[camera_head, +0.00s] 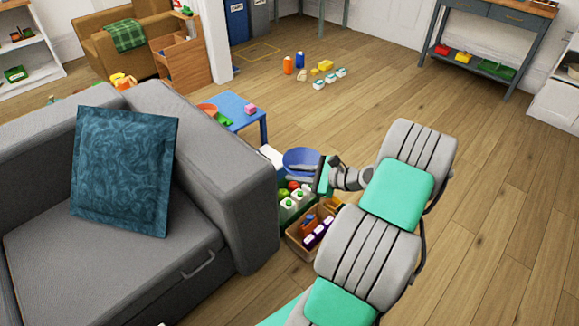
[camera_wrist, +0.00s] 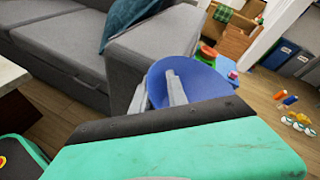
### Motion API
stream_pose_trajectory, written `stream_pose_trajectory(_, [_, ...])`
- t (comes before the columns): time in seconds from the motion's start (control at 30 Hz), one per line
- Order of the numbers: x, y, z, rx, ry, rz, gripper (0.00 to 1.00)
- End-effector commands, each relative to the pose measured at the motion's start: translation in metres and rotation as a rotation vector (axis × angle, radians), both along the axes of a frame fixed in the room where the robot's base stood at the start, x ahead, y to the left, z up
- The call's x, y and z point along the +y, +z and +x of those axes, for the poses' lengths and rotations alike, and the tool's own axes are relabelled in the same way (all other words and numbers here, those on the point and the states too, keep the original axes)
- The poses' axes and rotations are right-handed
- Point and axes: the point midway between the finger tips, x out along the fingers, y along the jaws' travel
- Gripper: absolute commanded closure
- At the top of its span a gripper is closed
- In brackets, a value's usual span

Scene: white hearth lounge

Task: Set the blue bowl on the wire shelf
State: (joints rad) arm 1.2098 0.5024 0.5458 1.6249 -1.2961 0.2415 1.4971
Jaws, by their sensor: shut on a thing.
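The blue bowl (camera_head: 301,159) is held in the air by my gripper (camera_head: 306,177), above the crates beside the sofa's right end. In the wrist view the bowl (camera_wrist: 196,88) is tilted, and my gripper's two grey fingers (camera_wrist: 155,82) reach to its near left edge. The gripper is shut on the bowl's rim; the exact contact is partly hidden. I cannot make out a wire shelf for certain in either view.
A green crate (camera_head: 283,213) and a brown crate (camera_head: 296,243) with goods stand on the floor below. A grey sofa (camera_head: 235,170) is at left, a small blue table (camera_head: 235,103) behind. Toys lie farther back. The wooden floor at right (camera_head: 490,170) is clear.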

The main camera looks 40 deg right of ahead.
Motion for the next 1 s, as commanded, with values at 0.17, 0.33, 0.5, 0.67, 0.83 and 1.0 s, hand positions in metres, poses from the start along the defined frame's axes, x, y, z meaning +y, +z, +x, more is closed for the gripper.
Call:
stream_pose_trajectory(0.17, [0.001, 0.001, -0.001, -0.001, 0.011, -0.001, 1.0])
stream_pose_trajectory(0.33, [-0.016, 0.003, 0.01, -0.001, -0.091, 0.0, 1.0])
stream_pose_trajectory(0.5, [-0.012, -0.021, 0.006, 0.003, -0.251, 0.006, 1.0])
stream_pose_trajectory(0.67, [0.002, -0.025, -0.002, 0.001, -0.36, 0.002, 1.0])
stream_pose_trajectory(0.83, [0.05, -0.011, 0.002, -0.002, -0.367, -0.001, 1.0])
stream_pose_trajectory(1.0, [0.111, 0.011, 0.008, -0.003, -0.284, -0.003, 1.0])
